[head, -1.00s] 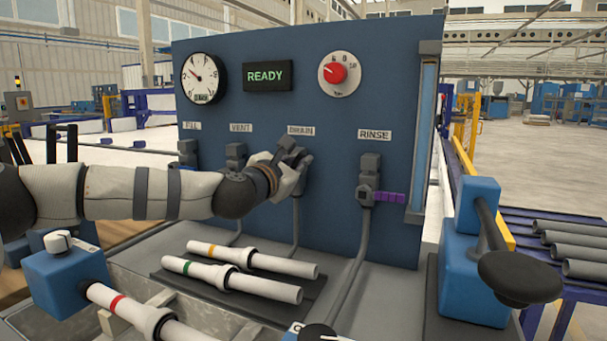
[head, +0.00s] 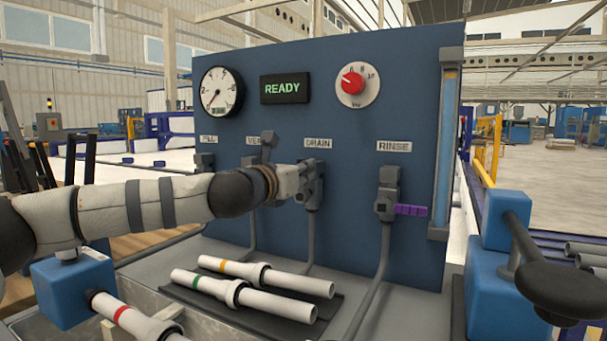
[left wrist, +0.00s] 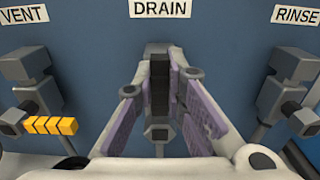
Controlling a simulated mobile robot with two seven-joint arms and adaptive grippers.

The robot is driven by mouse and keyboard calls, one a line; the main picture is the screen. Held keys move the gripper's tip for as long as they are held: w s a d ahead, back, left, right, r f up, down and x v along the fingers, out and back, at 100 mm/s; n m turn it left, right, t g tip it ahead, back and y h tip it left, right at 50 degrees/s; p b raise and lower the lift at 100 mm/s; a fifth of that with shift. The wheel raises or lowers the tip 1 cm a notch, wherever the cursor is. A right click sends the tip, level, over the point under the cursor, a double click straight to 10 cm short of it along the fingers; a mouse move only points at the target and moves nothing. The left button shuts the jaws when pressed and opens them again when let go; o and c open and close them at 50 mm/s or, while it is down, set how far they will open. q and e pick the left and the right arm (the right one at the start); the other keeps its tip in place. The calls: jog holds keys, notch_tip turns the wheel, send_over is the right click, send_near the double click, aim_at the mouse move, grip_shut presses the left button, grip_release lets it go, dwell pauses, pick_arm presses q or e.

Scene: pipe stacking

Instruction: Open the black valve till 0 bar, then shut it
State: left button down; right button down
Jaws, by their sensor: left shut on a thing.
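The black valve handle (left wrist: 160,75) is under the DRAIN label, upright between my left fingers in the left wrist view. My left gripper (head: 308,182) is shut on it; its fingertips (left wrist: 160,92) close around the handle from both sides. In the head view the gripper hides most of the handle. The round gauge (head: 218,92) is at the panel's upper left, its needle pointing down-left; its digits are too small to read. My right gripper is not in view.
The VENT valve with a yellow handle (left wrist: 50,125) is left of the gripper. The RINSE valve with a purple handle (head: 411,210) is to the right. A READY display (head: 284,88) and red knob (head: 352,83) are above. White pipes (head: 240,295) lie below the panel.

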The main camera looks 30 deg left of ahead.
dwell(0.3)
pick_arm(q)
jog(key=c, duration=1.6)
grip_release()
jog(key=s, duration=1.2)
jog(key=shift+d, duration=0.3)
